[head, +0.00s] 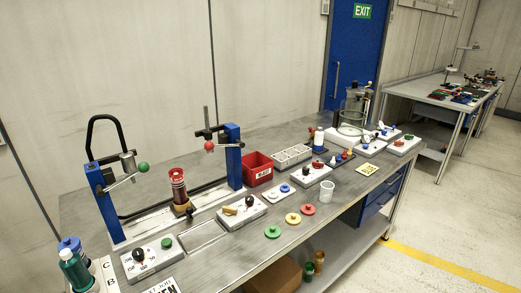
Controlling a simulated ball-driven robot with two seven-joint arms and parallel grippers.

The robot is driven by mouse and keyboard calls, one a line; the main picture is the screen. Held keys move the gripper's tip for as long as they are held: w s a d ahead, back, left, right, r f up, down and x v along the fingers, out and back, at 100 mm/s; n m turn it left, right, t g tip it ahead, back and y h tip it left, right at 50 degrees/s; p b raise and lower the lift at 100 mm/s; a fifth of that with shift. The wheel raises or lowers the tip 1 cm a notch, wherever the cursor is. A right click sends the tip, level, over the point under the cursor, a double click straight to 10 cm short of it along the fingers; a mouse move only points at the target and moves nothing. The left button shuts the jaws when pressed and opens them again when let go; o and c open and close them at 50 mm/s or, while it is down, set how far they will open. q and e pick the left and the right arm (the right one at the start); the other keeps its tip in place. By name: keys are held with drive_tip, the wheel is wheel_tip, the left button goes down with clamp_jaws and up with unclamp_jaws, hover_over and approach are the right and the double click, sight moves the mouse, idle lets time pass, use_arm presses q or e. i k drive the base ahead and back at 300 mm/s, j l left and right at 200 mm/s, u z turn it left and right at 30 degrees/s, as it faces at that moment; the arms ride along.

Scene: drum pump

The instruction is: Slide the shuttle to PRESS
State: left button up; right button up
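A rig with two blue posts stands on the bench. A red cylinder with dark bands (178,186) stands upright on a small brownish block (183,208), which looks like the shuttle, on a pale rail (150,223) between the posts. The left post (103,200) carries a metal head, a black hose loop and a lever with a green ball (143,167). The right post (233,158) carries a lever with a red ball (209,145). The block sits between the two, apart from both. I cannot read a PRESS label. Neither gripper is in view.
A control box with a black knob and green button (152,255) is in front of the left post; another box (242,211) is right of it. Green, yellow and red discs (292,218), a clear cup (326,191) and a red bin (257,168) stand further right. A green bottle (75,270) is front left.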

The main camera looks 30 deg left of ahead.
sight(185, 207)
drive_tip(key=u, duration=1.6)
